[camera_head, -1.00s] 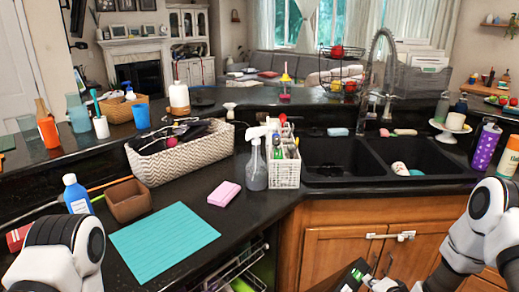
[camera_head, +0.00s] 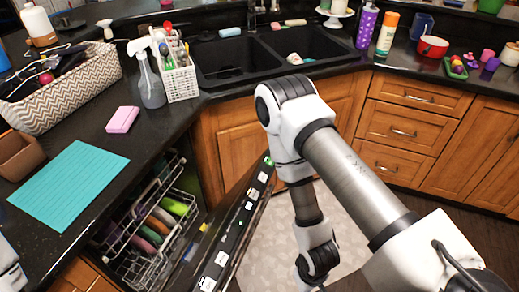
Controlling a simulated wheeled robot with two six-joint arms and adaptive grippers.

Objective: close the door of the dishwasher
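The dishwasher door (camera_head: 238,228) stands partly open. It is a dark panel tilted outward, with small labels along its top edge. The dishwasher rack (camera_head: 150,225) shows to the left of the door, under the counter, holding several colored dishes. My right arm reaches in from the right and bends down on the outer side of the door. Its wrist end is near the bottom edge, just right of the door, and I cannot tell whether it touches. The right gripper is out of the picture. Only a bit of my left arm shows at the lower left; its gripper is hidden.
The black counter (camera_head: 50,150) runs above the dishwasher, with a teal mat (camera_head: 70,185), a pink sponge (camera_head: 122,119) and a woven basket (camera_head: 70,95). Wooden cabinets (camera_head: 235,145) lie below the sink (camera_head: 240,60). A pale rug (camera_head: 350,215) covers open floor.

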